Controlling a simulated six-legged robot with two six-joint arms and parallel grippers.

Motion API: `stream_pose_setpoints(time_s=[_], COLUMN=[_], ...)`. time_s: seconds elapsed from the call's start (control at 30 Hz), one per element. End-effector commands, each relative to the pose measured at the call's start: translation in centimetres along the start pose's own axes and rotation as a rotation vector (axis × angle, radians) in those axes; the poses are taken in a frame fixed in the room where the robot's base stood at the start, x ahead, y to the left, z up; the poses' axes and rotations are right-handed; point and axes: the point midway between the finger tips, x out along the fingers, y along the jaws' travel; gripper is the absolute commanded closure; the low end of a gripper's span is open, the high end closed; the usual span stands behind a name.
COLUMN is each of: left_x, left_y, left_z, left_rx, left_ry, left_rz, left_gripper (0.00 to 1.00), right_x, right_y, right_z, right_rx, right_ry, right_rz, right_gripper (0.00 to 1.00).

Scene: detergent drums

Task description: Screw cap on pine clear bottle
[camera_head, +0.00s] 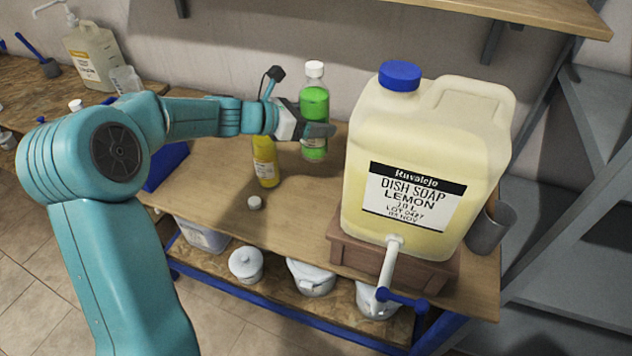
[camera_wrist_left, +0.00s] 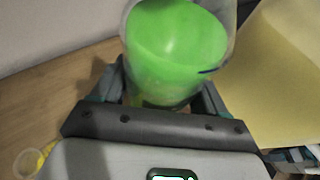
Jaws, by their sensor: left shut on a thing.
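A clear bottle of green liquid (camera_head: 315,105) stands upright on the bench, left of the big dish soap drum. A white cap (camera_head: 315,69) sits at its top; I cannot tell whether it is screwed tight. My left gripper (camera_head: 318,133) is around the lower half of this bottle and shut on it. In the left wrist view the green bottle (camera_wrist_left: 178,50) lies between both fingers. A loose white cap (camera_head: 254,202) lies on the bench in front. My right gripper is not in view.
A yellow bottle (camera_head: 266,168) stands left of the green one, its top hidden behind my arm. The drum (camera_head: 425,140) on a brown stand is close on the right, with a grey cup (camera_head: 490,230) beside it. The front-left bench is mostly clear.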

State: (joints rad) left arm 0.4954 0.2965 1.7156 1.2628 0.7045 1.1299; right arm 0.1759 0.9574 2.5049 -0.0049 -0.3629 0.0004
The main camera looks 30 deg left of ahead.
Motion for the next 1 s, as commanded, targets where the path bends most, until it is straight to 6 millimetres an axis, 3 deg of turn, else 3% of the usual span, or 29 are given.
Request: stream_pose_setpoints(time_s=[0.1,0.4,0.57,0.87,1.0], left_x=[1.4,4.3,4.8,4.9,5.4], left_y=[0.0,0.0,0.1,0.1,0.1], left_z=[-3.2,-9.3,-10.6,-10.6,-12.1], left_rx=[-0.005,-0.003,0.000,0.002,-0.002], left_ry=[0.002,0.000,-0.002,-0.002,0.000], left_rz=[0.000,0.000,0.001,0.001,0.001], left_gripper=[1.00,1.00,1.00,1.00,1.00], right_x=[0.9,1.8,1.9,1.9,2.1], right_y=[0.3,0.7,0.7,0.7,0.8], right_z=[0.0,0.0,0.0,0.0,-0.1], right_rx=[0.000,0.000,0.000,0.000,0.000], right_ry=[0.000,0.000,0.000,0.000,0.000], right_rz=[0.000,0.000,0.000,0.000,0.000], right_gripper=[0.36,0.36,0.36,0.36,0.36])
